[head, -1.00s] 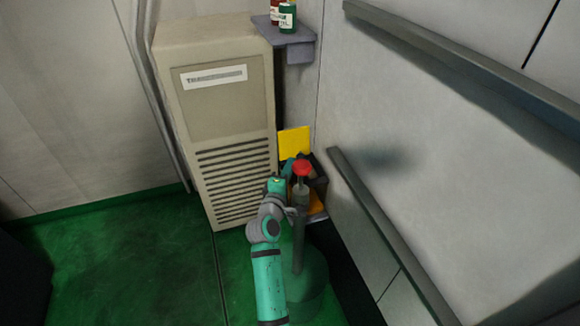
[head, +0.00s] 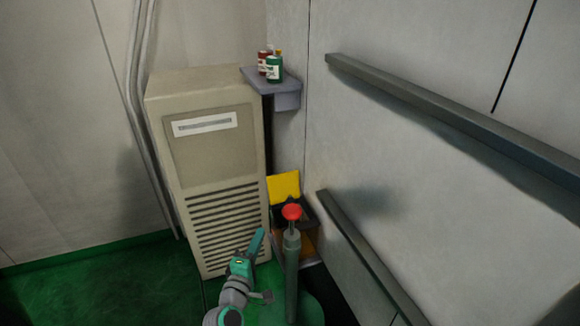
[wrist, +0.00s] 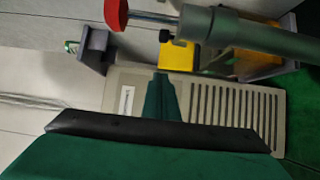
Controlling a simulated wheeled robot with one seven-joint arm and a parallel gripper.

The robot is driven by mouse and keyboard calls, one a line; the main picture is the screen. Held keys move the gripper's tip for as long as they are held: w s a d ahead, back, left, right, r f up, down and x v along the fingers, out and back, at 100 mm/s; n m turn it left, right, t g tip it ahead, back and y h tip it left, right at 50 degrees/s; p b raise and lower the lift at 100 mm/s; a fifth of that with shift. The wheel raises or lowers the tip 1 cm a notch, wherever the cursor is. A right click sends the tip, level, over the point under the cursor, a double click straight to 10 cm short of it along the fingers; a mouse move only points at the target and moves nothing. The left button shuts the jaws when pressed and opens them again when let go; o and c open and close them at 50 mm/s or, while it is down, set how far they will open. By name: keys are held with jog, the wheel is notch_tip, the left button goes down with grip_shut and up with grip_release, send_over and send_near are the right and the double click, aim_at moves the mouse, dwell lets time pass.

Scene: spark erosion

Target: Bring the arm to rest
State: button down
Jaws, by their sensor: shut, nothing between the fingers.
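My arm rises from the bottom of the head view. My gripper (head: 258,240) points up and away, in front of the beige vented cabinet and just left of a grey-green post with a red knob. In the wrist view my gripper (wrist: 160,82) shows as a narrow green tip with its fingers together. It is shut and empty, with nothing touching it that I can see. The lower part of my arm is cut off by the frame edge.
The beige cabinet (head: 215,140) stands at the back. The post (head: 292,270) with its red knob (head: 291,212) is close on the right. A yellow panel (head: 284,186) is behind it. Bottles (head: 274,68) stand on a grey shelf (head: 287,94). Green floor (head: 95,290) is clear at left.

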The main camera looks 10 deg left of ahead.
jog(key=s+d+f+m+g+y, duration=0.1)
jog(key=s+d+f+m+y, duration=0.2)
jog(key=s+f, duration=0.6)
jog(key=s+d+f+m+g, duration=0.1)
jog(key=s+d+f+m, duration=0.1)
jog(key=s+d+f, duration=0.65)
jog(key=s+d+r+m, duration=0.2)
jog(key=s+m, duration=0.2)
jog(key=s, duration=0.5)
jog(key=s+d+r+m+h, duration=0.1)
jog(key=s+r+m, duration=0.2)
jog(key=s, duration=0.6)
jog(key=s+d+r+m, duration=0.2)
jog(key=s+r+m, duration=0.1)
jog(key=s, duration=0.7)
jog(key=shift+d+r+m+g, duration=0.25)
jog(key=shift+d+m+g, duration=0.05)
jog(key=shift+m, duration=0.6)
jog(key=shift+h, duration=0.3)
jog(key=shift+s, duration=0.15)
